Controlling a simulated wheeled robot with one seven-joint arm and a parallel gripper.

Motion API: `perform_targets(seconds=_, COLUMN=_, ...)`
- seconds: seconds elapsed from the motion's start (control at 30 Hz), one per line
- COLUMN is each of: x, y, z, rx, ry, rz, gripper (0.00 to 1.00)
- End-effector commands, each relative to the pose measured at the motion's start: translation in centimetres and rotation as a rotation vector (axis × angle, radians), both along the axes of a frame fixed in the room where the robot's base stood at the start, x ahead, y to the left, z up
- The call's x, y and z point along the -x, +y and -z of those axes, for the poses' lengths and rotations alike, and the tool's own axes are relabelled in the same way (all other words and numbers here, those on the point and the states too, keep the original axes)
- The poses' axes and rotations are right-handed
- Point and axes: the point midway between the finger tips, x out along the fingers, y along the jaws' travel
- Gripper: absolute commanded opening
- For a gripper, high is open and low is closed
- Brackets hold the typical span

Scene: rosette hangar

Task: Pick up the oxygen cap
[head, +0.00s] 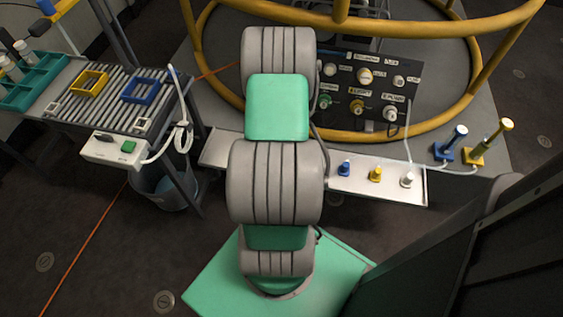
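I cannot tell which piece is the oxygen cap, as the labels are too small to read surely. A dark panel (372,92) right of my arm carries two rows of round fittings. On a pale shelf (393,194) before the panel stand a small blue piece (345,168), a yellow piece (376,174) and a white piece (407,180). My gripper is not in view; my arm covers the middle of the picture.
A yellow tubular ring (205,75) encircles the panel's platform. Blue (450,144) and yellow (489,143) upright pieces stand at right, near a white hose. A slatted rack (120,97) with yellow and blue frames is at left, above a bucket (165,188).

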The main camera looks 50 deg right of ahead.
Motion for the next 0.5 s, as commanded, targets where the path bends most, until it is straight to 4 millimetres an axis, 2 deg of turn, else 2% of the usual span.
perform_targets(seconds=0.13, x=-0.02, y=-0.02, z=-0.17, rx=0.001, ry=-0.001, rz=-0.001, gripper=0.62)
perform_targets(seconds=0.5, x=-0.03, y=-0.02, z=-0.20, rx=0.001, ry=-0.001, rz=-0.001, gripper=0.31)
